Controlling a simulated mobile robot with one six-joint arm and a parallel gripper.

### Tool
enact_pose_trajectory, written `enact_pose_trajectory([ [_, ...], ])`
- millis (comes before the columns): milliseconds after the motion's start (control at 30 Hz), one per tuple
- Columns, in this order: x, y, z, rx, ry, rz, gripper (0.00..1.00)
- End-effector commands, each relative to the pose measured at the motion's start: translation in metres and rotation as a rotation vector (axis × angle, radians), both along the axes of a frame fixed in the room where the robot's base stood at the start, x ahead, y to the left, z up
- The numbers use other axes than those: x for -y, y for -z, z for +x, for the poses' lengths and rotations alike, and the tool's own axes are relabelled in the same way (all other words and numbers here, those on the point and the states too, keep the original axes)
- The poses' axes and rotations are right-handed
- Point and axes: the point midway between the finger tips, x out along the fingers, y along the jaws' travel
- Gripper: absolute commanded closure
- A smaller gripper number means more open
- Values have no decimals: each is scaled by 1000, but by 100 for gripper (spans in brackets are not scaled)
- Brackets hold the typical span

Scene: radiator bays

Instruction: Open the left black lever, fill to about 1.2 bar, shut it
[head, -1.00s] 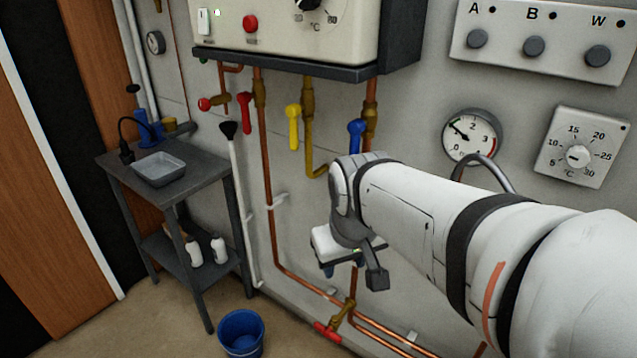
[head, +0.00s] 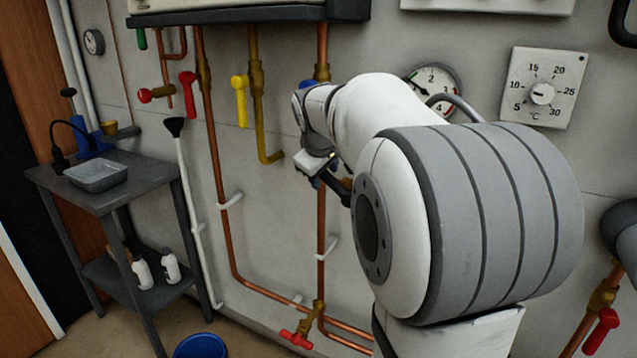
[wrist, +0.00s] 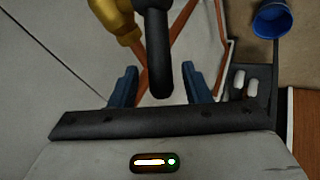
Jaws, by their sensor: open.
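In the wrist view a black bar with a rounded end (wrist: 158,55), apparently a lever, stands between the blue fingers of my open gripper (wrist: 160,88). I cannot tell whether the fingers touch it. A brass fitting (wrist: 117,18) is beside it. My arm hides the black lever there. The round pressure gauge (head: 432,82) is partly hidden by my arm; its needle lies on the low left side, not exactly readable.
A red lever (head: 187,94) and a yellow lever (head: 240,100) hang left of my gripper. A grey side table (head: 112,190) with a tray (head: 96,177) stands at left. A blue bucket (head: 200,346) is on the floor. A thermostat dial (head: 542,92) is on the wall.

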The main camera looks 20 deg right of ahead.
Motion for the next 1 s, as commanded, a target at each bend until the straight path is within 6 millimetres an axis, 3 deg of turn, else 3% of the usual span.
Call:
enact_pose_trajectory([
  [200,7,22,12,0,0,1,57],
  [533,8,25,15,0,-1,1,57],
  [1000,7,25,15,1,-2,1,94],
])
